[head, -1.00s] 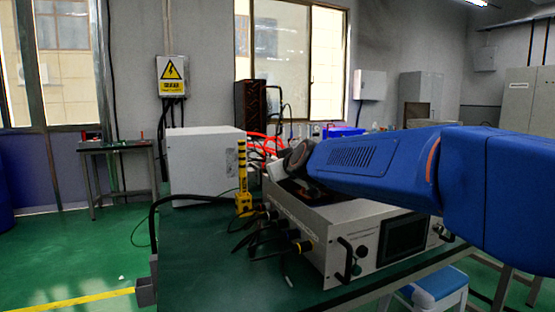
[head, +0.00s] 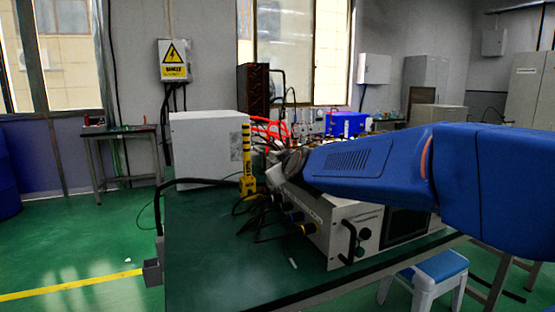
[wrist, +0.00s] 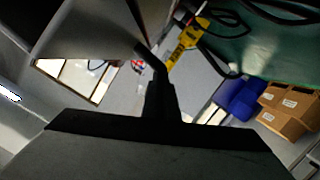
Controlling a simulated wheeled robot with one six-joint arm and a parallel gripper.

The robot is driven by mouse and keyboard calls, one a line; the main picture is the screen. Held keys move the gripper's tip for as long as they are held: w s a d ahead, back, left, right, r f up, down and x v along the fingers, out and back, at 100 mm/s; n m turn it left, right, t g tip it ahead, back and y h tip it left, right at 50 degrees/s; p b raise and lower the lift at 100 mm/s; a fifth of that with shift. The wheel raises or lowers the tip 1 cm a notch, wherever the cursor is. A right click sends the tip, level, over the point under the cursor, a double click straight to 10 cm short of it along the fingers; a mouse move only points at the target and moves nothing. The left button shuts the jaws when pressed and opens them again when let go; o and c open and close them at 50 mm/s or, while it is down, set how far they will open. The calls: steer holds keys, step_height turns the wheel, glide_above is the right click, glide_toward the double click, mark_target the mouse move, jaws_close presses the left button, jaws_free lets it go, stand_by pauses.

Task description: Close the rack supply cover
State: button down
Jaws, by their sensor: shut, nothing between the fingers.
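The rack supply (head: 312,213) is a light grey metal case on the green table, with black front handles, a dark screen and cables on its left side. My blue arm hides much of its top, so I cannot make out its cover in the head view. My gripper (wrist: 150,62) shows in the wrist view as a dark silhouette, shut and empty. A grey panel (wrist: 90,28) lies close beside its tip; I cannot tell whether this is the cover or whether they touch. In the head view the fingers are hidden behind my wrist.
A white box (head: 208,150) and a yellow-black post (head: 247,165) stand left of the supply on the green table (head: 215,250). Red cables and a blue box (head: 347,124) are behind. The table's front left is clear.

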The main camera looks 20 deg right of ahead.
steer(key=shift+n+h, duration=0.3)
steer(key=shift+n, duration=0.4)
steer(key=shift+a+f, duration=0.2)
steer(key=shift+f, duration=2.45)
